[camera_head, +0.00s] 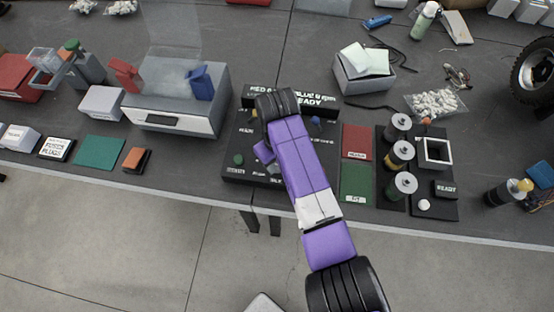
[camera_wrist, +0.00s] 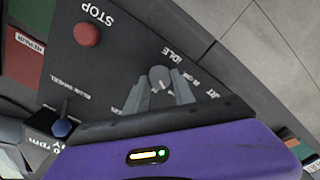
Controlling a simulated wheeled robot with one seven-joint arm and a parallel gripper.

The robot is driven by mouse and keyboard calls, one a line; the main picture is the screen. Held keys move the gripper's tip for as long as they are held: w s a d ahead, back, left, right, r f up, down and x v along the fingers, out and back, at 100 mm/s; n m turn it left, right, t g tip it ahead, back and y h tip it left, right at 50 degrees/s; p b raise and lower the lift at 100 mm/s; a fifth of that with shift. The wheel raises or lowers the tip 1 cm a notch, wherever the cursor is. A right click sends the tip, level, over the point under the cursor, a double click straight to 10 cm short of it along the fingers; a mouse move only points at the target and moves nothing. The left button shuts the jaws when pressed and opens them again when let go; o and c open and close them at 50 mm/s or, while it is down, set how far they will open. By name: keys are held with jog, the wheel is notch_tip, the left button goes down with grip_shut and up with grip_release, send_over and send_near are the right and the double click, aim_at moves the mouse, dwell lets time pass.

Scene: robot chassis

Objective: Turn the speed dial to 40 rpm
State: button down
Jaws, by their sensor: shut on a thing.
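The speed dial (camera_wrist: 159,75) is a small grey round knob with a light pointer mark on the dark control panel (camera_wrist: 125,55), in the wrist view. The word IDLE is printed beside it, and other labels near it are partly covered. My gripper (camera_wrist: 161,84) has its two grey fingers on either side of the knob, shut on it. In the head view, the black control panel (camera_head: 240,146) stands at the table's front edge. My purple arm reaches over it and hides the dial there. I cannot read the dial's exact setting.
A red STOP button (camera_wrist: 87,34) and a blue-tipped lever (camera_wrist: 62,127) stand on the panel near the dial. A grey box machine (camera_head: 200,112) is left of the panel. Red (camera_head: 356,141) and green (camera_head: 355,181) mats lie just right of it.

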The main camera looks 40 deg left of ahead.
jog(key=shift+w+r, duration=0.1)
dwell(0.3)
jog(key=c, duration=1.1)
grip_release()
jog(key=shift+o, duration=0.2)
notch_tip(320, 180, up, 8)
jog(key=shift+f+b, duration=0.15)
jog(key=shift+b, duration=0.4)
